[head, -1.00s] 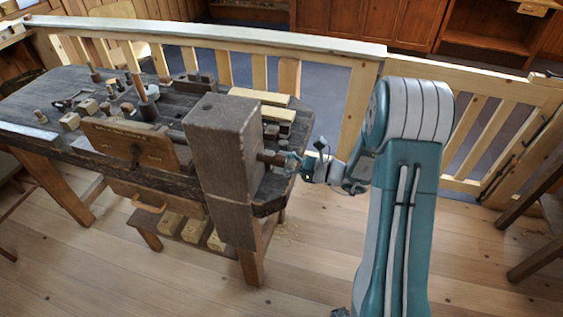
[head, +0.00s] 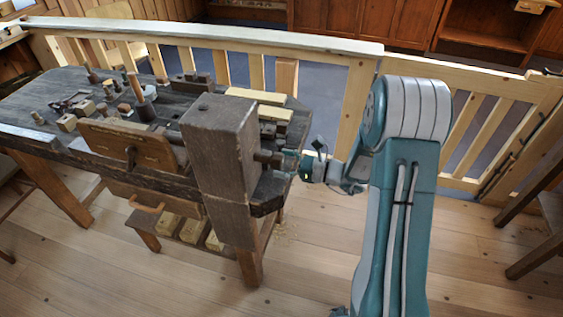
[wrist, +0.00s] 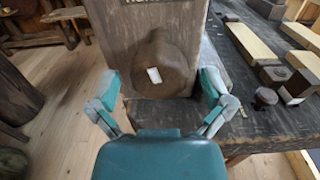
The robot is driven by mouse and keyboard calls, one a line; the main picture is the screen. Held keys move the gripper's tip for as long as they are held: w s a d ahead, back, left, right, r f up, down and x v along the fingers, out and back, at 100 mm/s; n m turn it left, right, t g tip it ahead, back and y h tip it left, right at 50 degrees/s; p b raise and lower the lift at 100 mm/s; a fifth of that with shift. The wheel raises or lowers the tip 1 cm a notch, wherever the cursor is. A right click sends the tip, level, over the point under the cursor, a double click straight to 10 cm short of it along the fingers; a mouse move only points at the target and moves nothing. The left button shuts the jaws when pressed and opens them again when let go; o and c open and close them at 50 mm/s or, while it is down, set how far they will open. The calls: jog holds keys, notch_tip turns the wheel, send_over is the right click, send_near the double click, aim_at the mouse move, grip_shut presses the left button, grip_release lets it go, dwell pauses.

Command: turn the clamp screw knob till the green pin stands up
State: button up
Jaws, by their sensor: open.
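The clamp screw knob (head: 268,158) is a dark brown wooden piece sticking out from the right side of a thick upright wooden post (head: 215,150). In the wrist view the knob (wrist: 165,78) is rounded at the top, with a small pale rectangle on its face. My gripper (head: 290,162) is at the knob's right end. In the wrist view my gripper (wrist: 162,82) is open, with one teal finger on each side of the knob. I see a gap on both sides. I cannot make out the green pin in either view.
The workbench (head: 60,85) carries small tools, wooden blocks and a dark cup (head: 145,107). Pale wooden bars (wrist: 252,42) lie on its top, right of the gripper in the wrist view. A wooden railing (head: 345,110) runs behind.

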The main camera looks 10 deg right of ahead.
jog(key=v, duration=1.2)
jog(key=shift+w+d+f, duration=0.1)
dwell(0.4)
jog(key=x, duration=1.3)
jog(key=c, duration=1.1)
